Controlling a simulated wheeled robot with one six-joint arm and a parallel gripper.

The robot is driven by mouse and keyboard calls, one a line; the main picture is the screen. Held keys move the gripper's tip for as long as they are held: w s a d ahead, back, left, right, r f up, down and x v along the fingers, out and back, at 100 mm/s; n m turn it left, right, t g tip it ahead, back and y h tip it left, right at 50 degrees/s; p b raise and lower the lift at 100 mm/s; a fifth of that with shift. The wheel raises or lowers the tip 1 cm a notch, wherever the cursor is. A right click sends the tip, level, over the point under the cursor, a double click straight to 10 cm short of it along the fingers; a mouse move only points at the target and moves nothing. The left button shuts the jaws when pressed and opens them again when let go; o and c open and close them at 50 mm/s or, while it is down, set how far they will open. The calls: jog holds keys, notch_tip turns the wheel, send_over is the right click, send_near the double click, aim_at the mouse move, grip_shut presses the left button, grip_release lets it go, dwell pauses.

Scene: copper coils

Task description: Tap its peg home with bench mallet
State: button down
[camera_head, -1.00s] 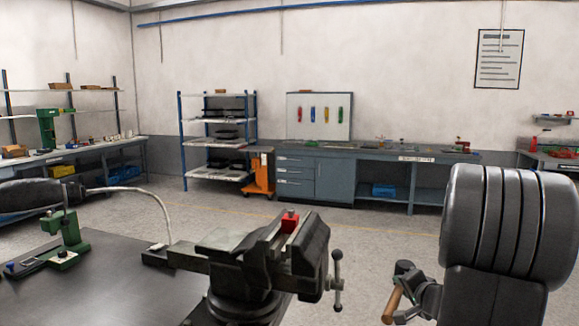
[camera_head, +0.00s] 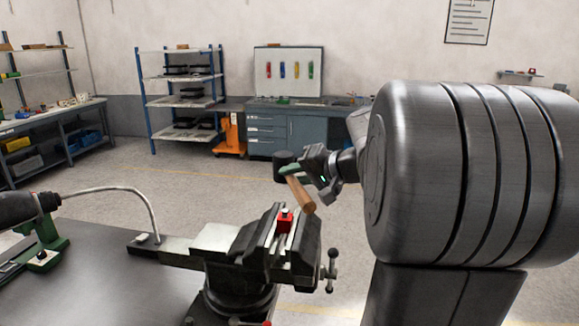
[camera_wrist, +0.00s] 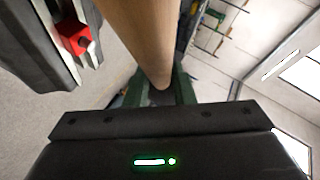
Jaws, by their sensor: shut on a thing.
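My gripper (camera_head: 296,172) is shut on the wooden handle of the mallet (camera_head: 302,195), above and a little right of the vise in the head view. The handle (camera_wrist: 143,35) also fills the upper middle of the wrist view, between the green fingers. A dark round end (camera_head: 283,164) shows beyond the fingers and looks like the mallet head. A red piece (camera_head: 285,222) with a small knob on top, perhaps the peg, sits between the vise jaws. It shows in the wrist view (camera_wrist: 73,37) too. The mallet looks apart from it. How deep the peg sits cannot be told.
The vise (camera_head: 245,262) stands on the dark bench top (camera_head: 120,285), its screw handle (camera_head: 329,268) sticking out right. A green tool stand (camera_head: 42,250) and a cable (camera_head: 135,194) are at left.

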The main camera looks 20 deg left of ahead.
jog(key=shift+f+b, duration=1.45)
jog(key=shift+f, duration=1)
jog(key=shift+d+f+b, duration=0.2)
jog(key=shift+b, duration=0.2)
notch_tip(320, 180, down, 5)
jog(key=b, duration=0.4)
jog(key=shift+r+b, duration=0.15)
jog(key=shift+b, duration=0.25)
jog(key=shift+r, duration=0.2)
jog(key=shift+r+p, duration=1.1)
jog(key=shift+r, duration=0.6)
jog(key=shift+f, duration=0.15)
